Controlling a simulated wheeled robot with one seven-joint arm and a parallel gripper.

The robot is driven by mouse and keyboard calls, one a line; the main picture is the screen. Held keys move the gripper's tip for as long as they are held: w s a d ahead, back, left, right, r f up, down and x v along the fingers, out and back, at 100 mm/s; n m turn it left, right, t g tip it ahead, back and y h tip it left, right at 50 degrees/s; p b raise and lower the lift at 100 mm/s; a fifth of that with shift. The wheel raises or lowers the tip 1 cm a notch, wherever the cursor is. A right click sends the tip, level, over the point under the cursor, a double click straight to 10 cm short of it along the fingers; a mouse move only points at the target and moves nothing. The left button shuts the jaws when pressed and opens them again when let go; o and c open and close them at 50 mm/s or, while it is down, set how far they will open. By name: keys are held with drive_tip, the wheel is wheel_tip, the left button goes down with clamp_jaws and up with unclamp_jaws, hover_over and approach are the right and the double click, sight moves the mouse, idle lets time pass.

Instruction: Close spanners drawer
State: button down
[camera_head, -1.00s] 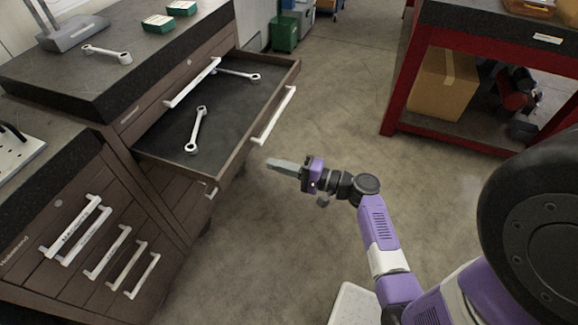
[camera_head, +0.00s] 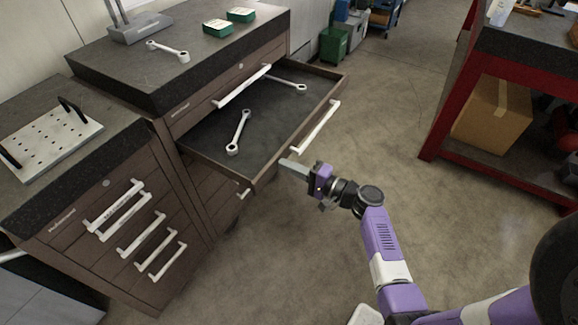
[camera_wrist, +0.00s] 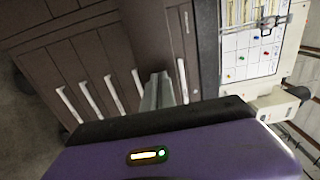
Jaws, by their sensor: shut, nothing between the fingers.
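The spanners drawer (camera_head: 203,150) is pulled far out of the brown cabinet in the head view. Two spanners lie in it, one near the front (camera_head: 238,132) and one at the back (camera_head: 288,84). Its white handle (camera_head: 316,127) runs along the front panel. My gripper (camera_head: 284,164) is shut and empty, just in front of the drawer's near front corner; whether it touches the panel I cannot tell. In the wrist view the shut fingers (camera_wrist: 157,92) point at brown drawer fronts with white handles.
A third spanner (camera_head: 168,51) and two green boxes (camera_head: 218,29) are on the cabinet's dark top. A lower cabinet with several closed drawers (camera_head: 110,230) stands at left. A red-framed bench (camera_head: 440,120) is at right. Open floor lies between.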

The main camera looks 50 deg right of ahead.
sight(210, 135)
drive_tip(key=w+b, duration=0.5)
drive_tip(key=w, duration=0.4)
drive_tip(key=w+a+b, duration=0.1)
drive_tip(key=w+b, duration=0.5)
drive_tip(key=w, duration=0.4)
drive_tip(key=w+a+b, duration=0.1)
drive_tip(key=w+b, duration=0.5)
drive_tip(key=w, duration=0.4)
drive_tip(key=shift+w+a+f, duration=0.15)
drive_tip(key=shift+a, duration=0.05)
drive_tip(key=shift+w, duration=0.45)
drive_tip(key=shift+w+r, duration=0.1)
drive_tip(key=shift+r, duration=0.25)
drive_tip(key=shift+a, duration=0.15)
